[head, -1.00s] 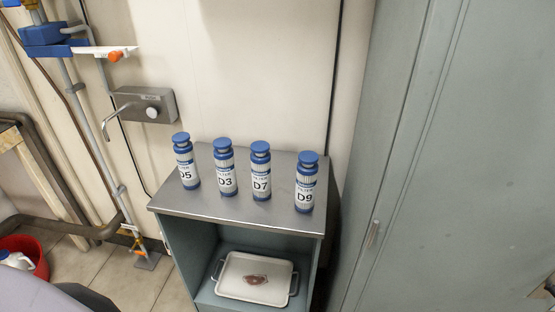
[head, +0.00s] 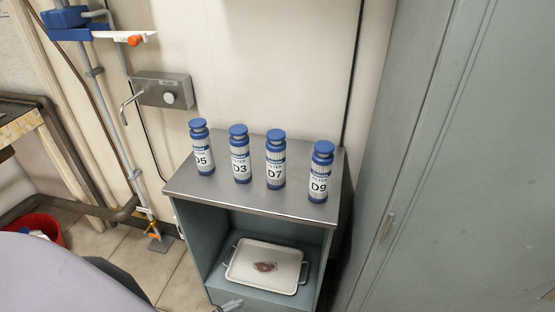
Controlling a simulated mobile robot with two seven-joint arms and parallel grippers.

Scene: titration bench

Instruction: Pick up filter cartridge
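Four filter cartridges with blue caps and white labels stand upright in a row on a metal-topped cabinet (head: 185,187). From left to right they are cartridge D5 (head: 201,150), cartridge D3 (head: 240,157), cartridge D7 (head: 275,162) and cartridge D9 (head: 320,175). They stand apart, with a wider gap between D7 and D9. The label on D5 is partly turned away. Neither of my grippers can be made out in the head view.
A white tray (head: 236,277) with a small reddish-brown item (head: 265,267) lies on the cabinet's open shelf. A tall grey cabinet (head: 450,150) stands at the right. A wall box with a lever (head: 163,90) is behind left. A red bucket (head: 52,228) is at the left.

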